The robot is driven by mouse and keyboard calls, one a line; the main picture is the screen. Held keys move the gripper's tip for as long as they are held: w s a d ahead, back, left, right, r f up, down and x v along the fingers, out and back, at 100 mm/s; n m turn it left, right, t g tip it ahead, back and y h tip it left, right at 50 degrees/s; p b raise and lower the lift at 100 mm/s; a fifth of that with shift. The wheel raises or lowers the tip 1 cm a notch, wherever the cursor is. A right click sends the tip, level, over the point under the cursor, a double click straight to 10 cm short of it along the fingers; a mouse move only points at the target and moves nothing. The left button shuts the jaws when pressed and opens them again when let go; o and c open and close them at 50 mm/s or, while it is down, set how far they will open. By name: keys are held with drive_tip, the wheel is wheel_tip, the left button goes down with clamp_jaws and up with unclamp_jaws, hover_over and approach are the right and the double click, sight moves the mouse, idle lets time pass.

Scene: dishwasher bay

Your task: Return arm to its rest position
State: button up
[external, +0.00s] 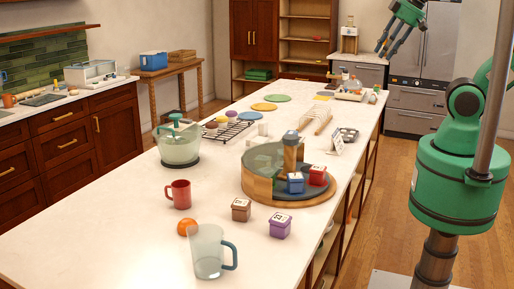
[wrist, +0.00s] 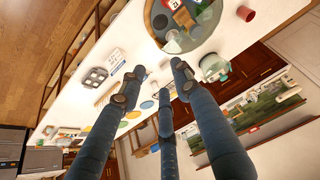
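My gripper (external: 388,48) is raised at the upper right of the external view, above the far right end of the white island counter (external: 130,235). Its three dark fingers point down and to the left. In the wrist view the fingers of my gripper (wrist: 160,76) stand apart, with nothing held between them. My green arm stands at the right of the external view, beside the island's right side. Part of the arm between the shoulder and the gripper is out of frame.
The counter holds a round wooden tray (external: 258,190) with boxes, a red mug (external: 179,194), a glass pitcher (external: 207,252), a lidded bowl (external: 179,146) and a wire rack (external: 228,131). A steel fridge (external: 440,45) stands behind my gripper. Wooden floor (external: 395,160) is clear between island and arm.

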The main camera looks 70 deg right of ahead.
drive_tip(key=shift+f, duration=0.1)
wheel_tip(320, 180, down, 13)
drive_tip(key=b, duration=1.3)
drive_tip(key=shift+f+b, duration=0.2)
drive_tip(key=shift+b, duration=0.15)
